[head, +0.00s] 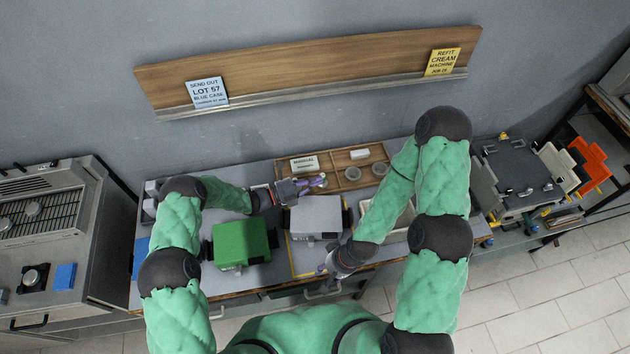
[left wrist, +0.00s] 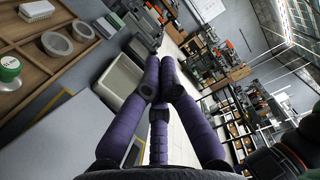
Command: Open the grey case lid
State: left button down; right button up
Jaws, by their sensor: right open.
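The grey case (head: 316,214) stands on the bench in the middle of the head view, and its lid looks closed. My left gripper (head: 316,182) is just behind the case, its purple fingers pointing right. In the left wrist view its fingers (left wrist: 160,88) converge with no object visible between them; how far they are open is unclear. My right gripper (head: 326,266) is open at the case's front side, near the bench's front edge. Its fingers are partly hidden by my wrist, and I cannot tell whether they touch the case.
A green case (head: 240,243) stands left of the grey case. A wooden tray (head: 343,184) with small dishes lies behind, also in the left wrist view (left wrist: 75,65). A white bin (head: 403,217) is to the right, partly behind my right arm.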

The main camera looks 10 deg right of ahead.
pick_arm(q)
jog(key=shift+a, duration=0.15)
jog(key=v, duration=1.1)
jog(key=shift+s+a, duration=0.15)
jog(key=shift+a, duration=0.2)
